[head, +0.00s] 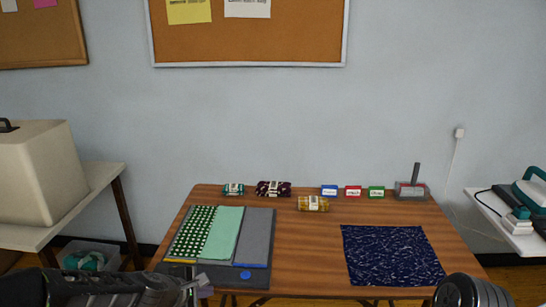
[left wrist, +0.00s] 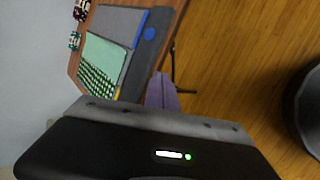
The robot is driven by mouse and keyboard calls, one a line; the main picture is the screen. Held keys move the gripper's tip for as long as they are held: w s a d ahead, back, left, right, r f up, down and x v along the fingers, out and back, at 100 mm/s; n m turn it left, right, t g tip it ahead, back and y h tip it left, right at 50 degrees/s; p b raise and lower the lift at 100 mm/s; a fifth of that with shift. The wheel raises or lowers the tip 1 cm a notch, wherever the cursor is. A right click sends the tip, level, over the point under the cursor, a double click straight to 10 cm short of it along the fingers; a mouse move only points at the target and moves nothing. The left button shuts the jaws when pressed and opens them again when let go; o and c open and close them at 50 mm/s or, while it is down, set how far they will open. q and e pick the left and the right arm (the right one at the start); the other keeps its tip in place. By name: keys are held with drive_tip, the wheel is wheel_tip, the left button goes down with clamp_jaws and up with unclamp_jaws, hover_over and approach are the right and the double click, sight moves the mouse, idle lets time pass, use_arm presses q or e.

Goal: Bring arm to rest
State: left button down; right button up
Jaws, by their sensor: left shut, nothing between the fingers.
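My left arm (head: 95,287) comes in low from the left in the head view. Its gripper (head: 191,286) is in front of the table's near left edge, by the grey mat (head: 258,235). The gripper is shut and empty. In the left wrist view the dark gripper housing fills the bottom, and a small purple piece (left wrist: 162,92) shows beyond it; I cannot tell what it is. A dark rounded part of my right arm (head: 468,291) shows at the bottom right of the head view. My right gripper is out of view.
The wooden table (head: 305,255) holds folded green cloths (head: 222,235) on the mat, a navy patterned cloth (head: 392,255), rolled bundles (head: 272,188), small coloured cards (head: 353,191) and a grey box (head: 410,190). Side tables stand left and right. The table's middle is clear.

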use_arm(q)
drive_tip(key=s+d+f+m+g, duration=0.1)
drive_tip(key=s+f+m, duration=0.5)
drive_tip(key=f, duration=0.3)
drive_tip(key=s+d+f+m+g, duration=0.2)
drive_tip(key=s+f+m, duration=0.4)
drive_tip(key=f, duration=0.2)
drive_tip(key=s+d+f+m+g, duration=0.2)
drive_tip(key=s+f, duration=0.3)
drive_tip(key=s, duration=0.4)
drive_tip(key=s+d+f+m+g, duration=0.2)
drive_tip(key=s+d+f, duration=0.2)
drive_tip(key=s, duration=0.5)
drive_tip(key=shift+s+d+f+m+h+p, duration=0.3)
drive_tip(key=shift+s+f+p, duration=0.1)
drive_tip(key=shift+f, duration=0.55)
